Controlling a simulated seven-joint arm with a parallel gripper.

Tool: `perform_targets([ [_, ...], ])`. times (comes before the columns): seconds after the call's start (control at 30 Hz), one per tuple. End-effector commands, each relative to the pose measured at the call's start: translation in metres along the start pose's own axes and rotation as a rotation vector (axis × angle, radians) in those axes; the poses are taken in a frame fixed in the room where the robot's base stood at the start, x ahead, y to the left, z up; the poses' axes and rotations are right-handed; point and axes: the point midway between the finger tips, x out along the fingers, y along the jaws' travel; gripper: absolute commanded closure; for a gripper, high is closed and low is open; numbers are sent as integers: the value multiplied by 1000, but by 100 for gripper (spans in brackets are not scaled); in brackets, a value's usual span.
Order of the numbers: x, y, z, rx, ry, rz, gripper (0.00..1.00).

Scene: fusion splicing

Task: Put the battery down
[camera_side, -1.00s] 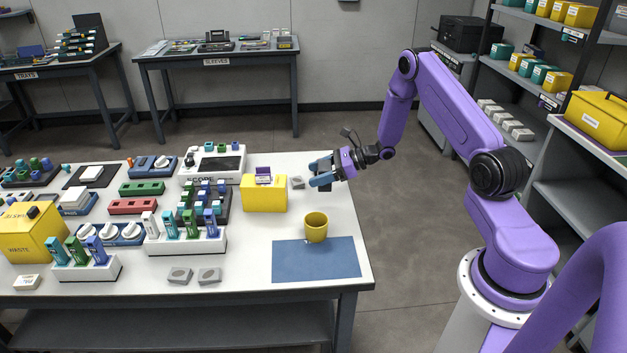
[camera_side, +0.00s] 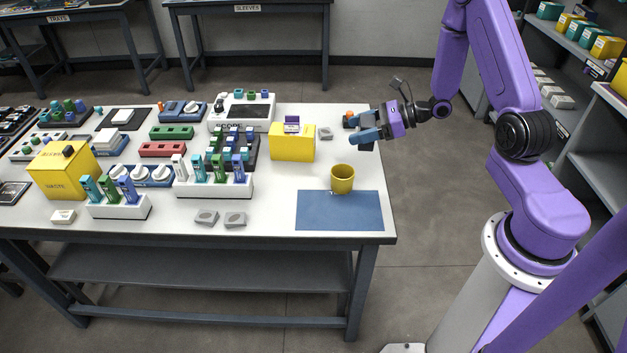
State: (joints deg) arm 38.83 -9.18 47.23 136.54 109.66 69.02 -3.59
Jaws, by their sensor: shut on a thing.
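My gripper (camera_side: 366,130) has blue fingers and is above the back right corner of the white table. It is shut on a small dark thing (camera_side: 366,146), which I take to be the battery. Only a bit of it shows below the fingertips; the fingers hide the rest. I cannot tell whether it touches the table. A small orange-topped dark thing (camera_side: 348,118) stands just left of and behind the fingers.
A grey block (camera_side: 325,133) and a yellow box (camera_side: 292,145) stand left of my gripper. A yellow cup (camera_side: 342,178) stands in front, by a bare blue mat (camera_side: 339,212). The white table's (camera_side: 382,172) right edge is close. Racks of coloured pieces fill the left side.

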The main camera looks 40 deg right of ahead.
Motion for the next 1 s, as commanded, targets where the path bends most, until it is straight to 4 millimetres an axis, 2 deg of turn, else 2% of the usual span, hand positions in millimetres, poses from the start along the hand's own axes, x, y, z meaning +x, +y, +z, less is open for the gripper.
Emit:
perform_targets([
  [0.03,16,6,4,-3,-2,12,72],
  [0.2,64,25,12,-5,-4,24,72],
  [0.5,137,71,23,-15,-1,42,72],
  [0.7,165,95,26,-21,2,45,72],
  [0.83,173,101,25,-23,4,45,72],
  [1.0,181,103,10,-22,6,46,72],
])
